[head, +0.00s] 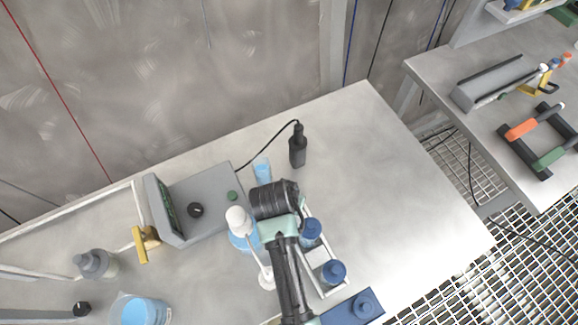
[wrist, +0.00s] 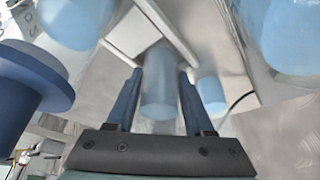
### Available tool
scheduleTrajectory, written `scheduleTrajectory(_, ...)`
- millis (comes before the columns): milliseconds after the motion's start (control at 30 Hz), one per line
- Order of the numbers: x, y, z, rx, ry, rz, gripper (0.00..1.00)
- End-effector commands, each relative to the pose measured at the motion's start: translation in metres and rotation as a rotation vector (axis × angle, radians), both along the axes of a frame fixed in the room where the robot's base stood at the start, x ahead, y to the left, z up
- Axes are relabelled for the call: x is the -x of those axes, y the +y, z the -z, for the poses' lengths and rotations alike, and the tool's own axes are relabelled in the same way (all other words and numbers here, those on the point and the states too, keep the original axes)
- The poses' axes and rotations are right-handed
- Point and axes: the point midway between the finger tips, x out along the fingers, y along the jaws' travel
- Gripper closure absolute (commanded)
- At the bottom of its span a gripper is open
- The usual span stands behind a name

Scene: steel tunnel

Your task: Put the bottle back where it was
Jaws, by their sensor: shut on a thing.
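My gripper (wrist: 158,80) is shut on a clear bottle with light blue liquid (wrist: 158,92), which stands out between the two dark blue fingers in the wrist view. In the head view my dark wrist and arm hide the fingers and the held bottle. A white rack (head: 318,256) lies partly under my arm, and its white bars (wrist: 160,20) show beyond the held bottle in the wrist view. Two blue-capped bottles stand at the rack, one (head: 311,232) beside my wrist and one (head: 334,272) nearer the front. Whether the held bottle touches the rack I cannot tell.
A white-capped blue bottle (head: 240,222) stands close left of my wrist. A light blue vessel (head: 262,170) and a black corded device (head: 298,148) are behind it. A grey control box (head: 195,205) is at left. The table (head: 400,190) is clear on the right.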

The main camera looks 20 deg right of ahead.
Motion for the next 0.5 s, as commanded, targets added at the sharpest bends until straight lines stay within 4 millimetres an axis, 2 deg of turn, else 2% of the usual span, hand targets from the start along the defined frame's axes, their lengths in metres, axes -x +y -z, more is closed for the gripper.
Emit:
scheduleTrajectory(367,-0.0005,0.0001,0.0046,0.001,-0.002,0.0,1.0)
scheduleTrajectory(400,-0.0004,0.0001,0.0037,0.001,-0.002,0.0,0.4)
scheduleTrajectory(500,-0.0003,0.0001,0.0035,0.0,-0.001,0.0,0.22)
